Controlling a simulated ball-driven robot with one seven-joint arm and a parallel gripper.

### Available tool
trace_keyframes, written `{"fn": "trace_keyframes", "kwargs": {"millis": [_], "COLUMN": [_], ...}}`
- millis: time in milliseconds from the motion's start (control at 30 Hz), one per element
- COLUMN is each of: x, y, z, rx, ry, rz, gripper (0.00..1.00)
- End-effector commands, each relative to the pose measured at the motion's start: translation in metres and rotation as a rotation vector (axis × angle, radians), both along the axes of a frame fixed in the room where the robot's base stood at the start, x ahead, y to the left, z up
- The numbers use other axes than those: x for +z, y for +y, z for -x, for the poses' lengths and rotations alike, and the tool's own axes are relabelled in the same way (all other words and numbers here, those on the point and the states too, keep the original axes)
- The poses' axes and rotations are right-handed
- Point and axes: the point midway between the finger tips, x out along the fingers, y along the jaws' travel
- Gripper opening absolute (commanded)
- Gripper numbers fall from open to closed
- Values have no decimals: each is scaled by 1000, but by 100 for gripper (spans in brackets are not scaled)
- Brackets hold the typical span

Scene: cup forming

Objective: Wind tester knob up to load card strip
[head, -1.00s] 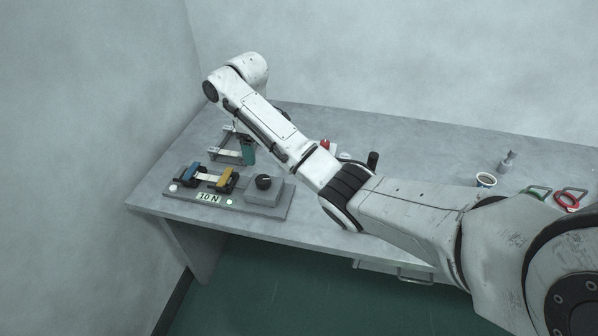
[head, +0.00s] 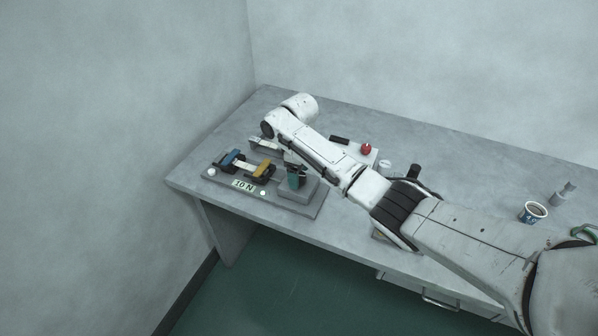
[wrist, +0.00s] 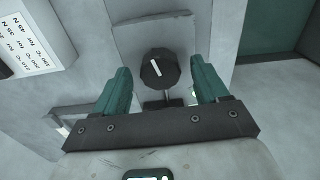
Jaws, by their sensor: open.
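The tester (head: 305,207) is a grey plate near the table's left front. A pale card strip (head: 246,166) spans its blue clamp (head: 230,158) and yellow clamp (head: 264,171). Its label (head: 243,184) reads 10 N. In the wrist view the round black knob (wrist: 150,74) with a white pointer line sits on its grey block (wrist: 183,38). My gripper (wrist: 160,66) is open, its two teal fingers on either side of the knob with gaps showing. I cannot tell the fingers' height against it. In the head view my gripper (head: 297,176) hides the knob.
A printed card with N values (wrist: 32,36) lies at the wrist view's upper left. A red-topped object (head: 366,148), a black-handled item (head: 413,172), a cup (head: 533,212) and a grey stand (head: 565,192) are on the table to the right.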

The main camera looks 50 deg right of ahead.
Motion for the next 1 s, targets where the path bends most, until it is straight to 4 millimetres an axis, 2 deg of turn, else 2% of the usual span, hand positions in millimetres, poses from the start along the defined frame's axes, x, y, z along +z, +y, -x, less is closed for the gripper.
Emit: {"fn": "trace_keyframes", "kwargs": {"millis": [333,900,1000], "x": [-4,-4,-3], "y": [0,0,0], "z": [0,0,0], "rx": [0,0,-2], "ry": [0,0,0], "rz": [0,1,1], "gripper": [73,19,17]}}
